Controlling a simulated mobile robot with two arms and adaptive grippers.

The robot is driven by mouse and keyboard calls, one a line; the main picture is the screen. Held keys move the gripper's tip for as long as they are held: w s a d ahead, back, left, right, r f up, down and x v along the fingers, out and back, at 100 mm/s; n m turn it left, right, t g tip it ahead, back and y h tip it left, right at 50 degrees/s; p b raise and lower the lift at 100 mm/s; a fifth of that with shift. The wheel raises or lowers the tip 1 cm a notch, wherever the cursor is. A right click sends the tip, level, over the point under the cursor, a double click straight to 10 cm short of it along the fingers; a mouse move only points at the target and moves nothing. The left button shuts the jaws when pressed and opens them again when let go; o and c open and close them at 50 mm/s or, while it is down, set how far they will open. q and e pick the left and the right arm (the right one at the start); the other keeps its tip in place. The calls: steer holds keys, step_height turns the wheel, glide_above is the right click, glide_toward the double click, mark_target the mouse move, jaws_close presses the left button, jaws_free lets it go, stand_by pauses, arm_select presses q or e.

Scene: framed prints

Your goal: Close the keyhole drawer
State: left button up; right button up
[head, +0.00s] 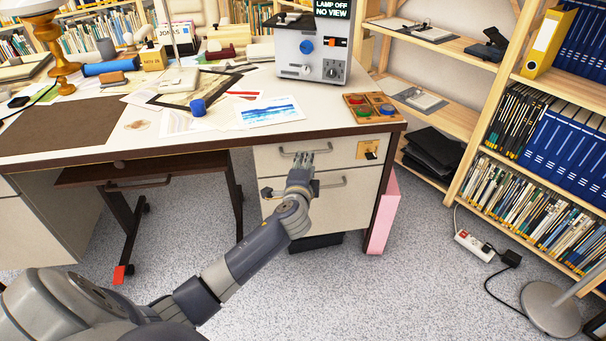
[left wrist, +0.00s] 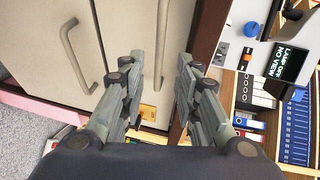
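The keyhole drawer (head: 331,152) is the upper pale drawer under the right end of the desk. It has a metal bar handle (left wrist: 161,45) and a brass keyhole plate (head: 371,149) with something dark in it. It looks almost flush in the head view; I cannot tell exactly how far it stands out. My left gripper (head: 302,160) is in front of this drawer near its handle, which it partly hides. In the left wrist view the fingers (left wrist: 157,68) are apart, with the handle showing between them. I cannot tell whether they touch it. My right gripper is not in view.
A lower drawer (head: 335,204) with its own handle is directly below. The desk top (head: 235,137) carries papers, a blue cup and a grey device (head: 313,52). A pink panel (head: 383,213) stands beside the desk leg.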

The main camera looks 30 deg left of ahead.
arm_select(q)
steer(key=shift+v, duration=2.75)
